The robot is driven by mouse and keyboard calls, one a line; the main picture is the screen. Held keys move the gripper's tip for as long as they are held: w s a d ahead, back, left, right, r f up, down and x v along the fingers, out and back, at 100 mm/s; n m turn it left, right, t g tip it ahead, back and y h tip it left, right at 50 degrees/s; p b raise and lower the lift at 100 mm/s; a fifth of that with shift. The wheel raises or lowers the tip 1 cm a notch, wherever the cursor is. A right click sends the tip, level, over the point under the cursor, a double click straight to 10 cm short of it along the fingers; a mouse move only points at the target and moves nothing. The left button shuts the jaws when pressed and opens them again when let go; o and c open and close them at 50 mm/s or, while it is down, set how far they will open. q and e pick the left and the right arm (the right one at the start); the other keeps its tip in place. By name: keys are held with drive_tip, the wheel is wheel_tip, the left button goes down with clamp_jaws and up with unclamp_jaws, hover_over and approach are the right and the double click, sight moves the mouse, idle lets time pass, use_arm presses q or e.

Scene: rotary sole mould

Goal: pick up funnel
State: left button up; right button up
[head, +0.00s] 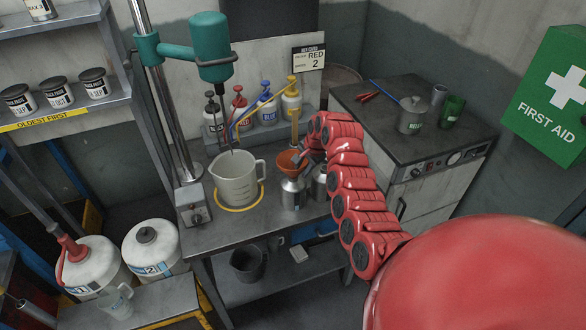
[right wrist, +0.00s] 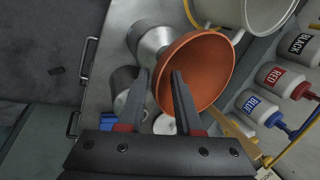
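The orange funnel (head: 290,161) sits in the mouth of a metal bottle (head: 293,194) on the bench. In the right wrist view the funnel (right wrist: 203,62) shows its open bowl, with the metal bottle (right wrist: 150,42) behind it. My right gripper (head: 307,156) is at the funnel's right side. In the wrist view my right gripper (right wrist: 158,72) is open, one finger in front of the bowl and the other outside the rim. The rim lies between the fingers; I cannot tell whether they touch it. My left gripper is not in view.
A second metal bottle (head: 319,184) is close on the right. Pigment bottles (head: 267,108) stand behind. A grey cabinet (head: 365,98) is at the right.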

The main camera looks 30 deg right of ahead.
clamp_jaws()
drive_tip(key=shift+r+b, duration=0.4)
wheel_tip(320, 180, up, 8)
drive_tip(key=b, duration=0.4)
wheel_tip(320, 180, up, 8)
drive_tip(key=p, duration=0.5)
drive_tip(key=shift+r, duration=0.15)
